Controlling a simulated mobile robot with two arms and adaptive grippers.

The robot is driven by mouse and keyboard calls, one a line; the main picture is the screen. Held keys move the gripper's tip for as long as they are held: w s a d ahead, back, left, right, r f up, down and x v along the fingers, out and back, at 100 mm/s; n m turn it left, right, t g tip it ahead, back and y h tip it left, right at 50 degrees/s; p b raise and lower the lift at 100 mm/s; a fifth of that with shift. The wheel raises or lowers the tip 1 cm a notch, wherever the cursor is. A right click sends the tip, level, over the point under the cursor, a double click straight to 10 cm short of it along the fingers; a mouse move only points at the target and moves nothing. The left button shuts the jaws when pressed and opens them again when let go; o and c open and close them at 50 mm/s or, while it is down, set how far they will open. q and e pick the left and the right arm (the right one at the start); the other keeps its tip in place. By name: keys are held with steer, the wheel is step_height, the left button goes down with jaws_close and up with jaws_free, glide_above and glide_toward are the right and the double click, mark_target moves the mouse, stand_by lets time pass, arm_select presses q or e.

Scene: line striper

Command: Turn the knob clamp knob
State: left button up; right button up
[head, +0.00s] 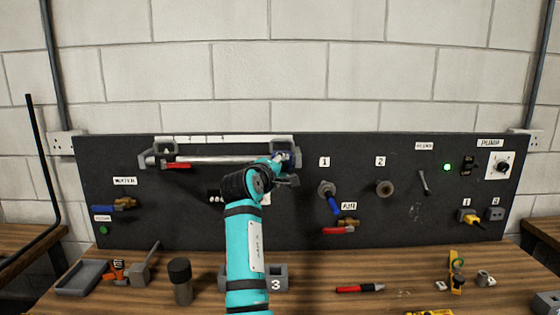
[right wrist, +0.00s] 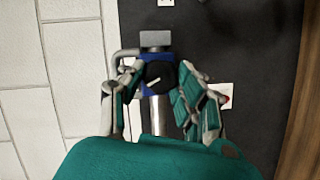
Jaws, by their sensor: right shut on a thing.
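The clamp knob (right wrist: 158,78) is a round black knob with a white pointer line, seen in the right wrist view on a blue clamp body (right wrist: 143,62). The pointer slants down to the left. The clamp sits on a silver bar (right wrist: 158,116). In the head view the blue clamp (head: 290,161) is at the bar's right end and the knob is hidden behind my arm. My right gripper (right wrist: 160,80) is shut on the knob, with its fingers on either side of it. It also shows in the head view (head: 280,160). My left gripper is not in view.
The dark panel (head: 420,225) carries valves with blue handles, a red-handled valve (head: 338,230), a pump switch (head: 502,166) and a lit green lamp (head: 447,167). On the wooden bench below lie a grey tray (head: 82,278), a dark cylinder (head: 181,281) and a red marker (head: 360,289).

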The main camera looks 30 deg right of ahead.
steer(key=shift+r+m+y+p, duration=0.15)
steer(key=shift+m+y+p, duration=0.85)
steer(key=shift+m+p, duration=0.8)
steer(key=shift+m, duration=0.3)
steer(key=o, duration=1.1)
steer(key=shift+o, duration=0.2)
step_height(320, 180, up, 10)
